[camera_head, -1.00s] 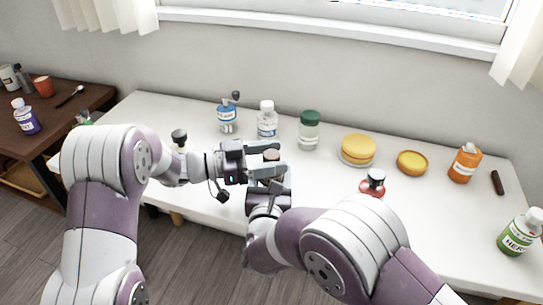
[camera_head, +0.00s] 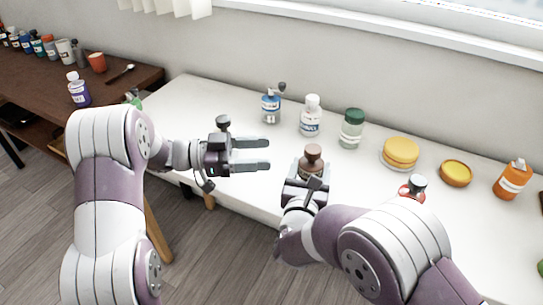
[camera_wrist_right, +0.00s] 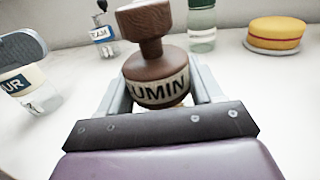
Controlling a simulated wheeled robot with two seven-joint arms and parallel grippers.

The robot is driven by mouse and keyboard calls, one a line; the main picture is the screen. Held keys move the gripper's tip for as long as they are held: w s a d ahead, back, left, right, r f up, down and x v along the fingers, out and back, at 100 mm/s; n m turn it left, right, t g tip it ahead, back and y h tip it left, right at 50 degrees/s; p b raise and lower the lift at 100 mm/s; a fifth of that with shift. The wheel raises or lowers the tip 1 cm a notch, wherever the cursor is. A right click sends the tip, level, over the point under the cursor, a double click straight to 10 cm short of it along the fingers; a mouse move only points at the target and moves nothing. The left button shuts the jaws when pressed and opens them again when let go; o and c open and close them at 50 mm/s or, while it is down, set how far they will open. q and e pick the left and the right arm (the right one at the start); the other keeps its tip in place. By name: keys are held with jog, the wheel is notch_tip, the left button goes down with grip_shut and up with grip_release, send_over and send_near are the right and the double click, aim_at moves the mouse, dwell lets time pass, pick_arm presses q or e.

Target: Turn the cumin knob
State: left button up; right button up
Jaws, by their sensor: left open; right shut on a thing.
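The cumin grinder (camera_head: 312,163) is a brown wooden body with a round knob on top. In the right wrist view its pale label reads "UMIN" (camera_wrist_right: 157,90), and the knob (camera_wrist_right: 146,20) stands above the body, slightly tilted in the picture. My right gripper (camera_head: 310,178) is shut on the grinder's body, one finger on each side, with the knob free above. My left gripper (camera_head: 268,155) is open and empty, to the left of the grinder, its fingers pointing right toward it and apart from it.
On the white table (camera_head: 370,190) behind stand a blue-labelled grinder (camera_head: 271,108), a white-capped bottle (camera_head: 311,118) and a green-capped jar (camera_head: 351,130). A yellow cake (camera_head: 400,152), yellow dish (camera_head: 455,173) and orange bottle (camera_head: 512,180) are at right. A dark-topped grinder (camera_head: 223,123) stands behind my left gripper.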

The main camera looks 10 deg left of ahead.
aim_at(313, 148)
pick_arm(q)
jog(key=shift+d, duration=0.1)
jog(key=d, duration=0.4)
jog(key=w+d, duration=0.1)
jog(key=d, duration=0.2)
jog(key=w+d, duration=0.1)
jog(key=d, duration=0.3)
jog(key=shift+w+d, duration=0.2)
jog(key=shift+d, duration=0.15)
jog(key=c, duration=1)
jog(key=shift+o, duration=0.2)
jog(key=m+g, duration=0.3)
jog(key=g, duration=0.1)
jog(key=shift+g, duration=0.3)
jog(key=o, duration=1)
jog(key=shift+c, duration=0.2)
jog(key=shift+a, duration=0.15)
